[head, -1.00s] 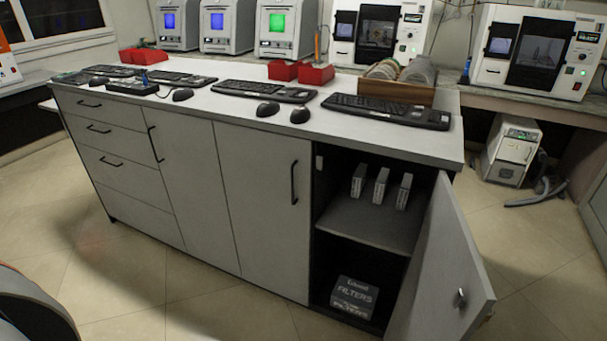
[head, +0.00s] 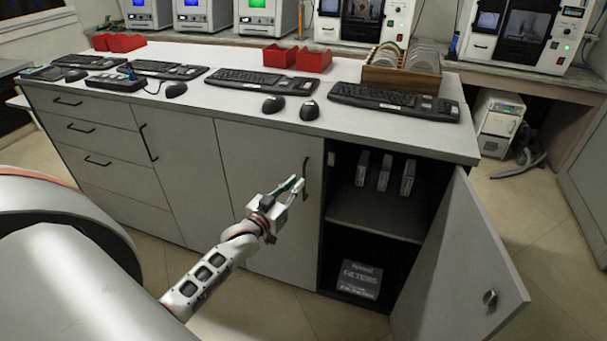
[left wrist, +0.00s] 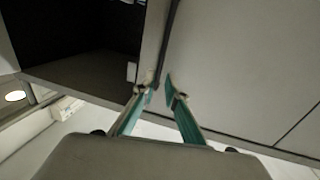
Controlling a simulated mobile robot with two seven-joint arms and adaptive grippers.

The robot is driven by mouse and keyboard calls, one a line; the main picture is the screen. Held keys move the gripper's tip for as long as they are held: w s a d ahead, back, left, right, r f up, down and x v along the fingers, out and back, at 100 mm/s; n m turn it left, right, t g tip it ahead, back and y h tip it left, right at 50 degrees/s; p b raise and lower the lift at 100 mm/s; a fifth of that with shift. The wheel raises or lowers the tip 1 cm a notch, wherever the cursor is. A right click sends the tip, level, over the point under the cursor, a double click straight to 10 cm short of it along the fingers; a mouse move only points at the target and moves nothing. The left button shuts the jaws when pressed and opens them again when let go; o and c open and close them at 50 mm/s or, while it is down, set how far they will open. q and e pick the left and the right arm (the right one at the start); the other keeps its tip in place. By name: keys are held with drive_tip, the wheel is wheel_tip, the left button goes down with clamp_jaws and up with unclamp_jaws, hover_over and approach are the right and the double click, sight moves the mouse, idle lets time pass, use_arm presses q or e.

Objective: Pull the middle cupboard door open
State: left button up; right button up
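The middle cupboard door (head: 250,155) is a flat grey panel, shut flush with the cabinet front. Its dark vertical bar handle (head: 305,175) is near its right edge. My left gripper (head: 298,185) is in front of the door at handle height. In the left wrist view the door (left wrist: 240,60) fills the right side and the handle (left wrist: 169,40) runs down to between the teal fingertips (left wrist: 159,87). The fingers are apart, with a gap between them; whether either touches the bar I cannot tell. My right gripper is not in view.
The right cupboard door (head: 465,265) stands wide open, showing a shelf (head: 375,213) with small boxes and a filters box (head: 360,278) below. Keyboards, mice, red bins (head: 313,60) and a wooden rack (head: 402,75) are on the worktop (head: 225,110).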

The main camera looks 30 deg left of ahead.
use_arm(q)
drive_tip(key=w, duration=0.5)
drive_tip(key=shift+w, duration=0.3)
clamp_jaws()
drive_tip(key=shift+s+f, duration=0.1)
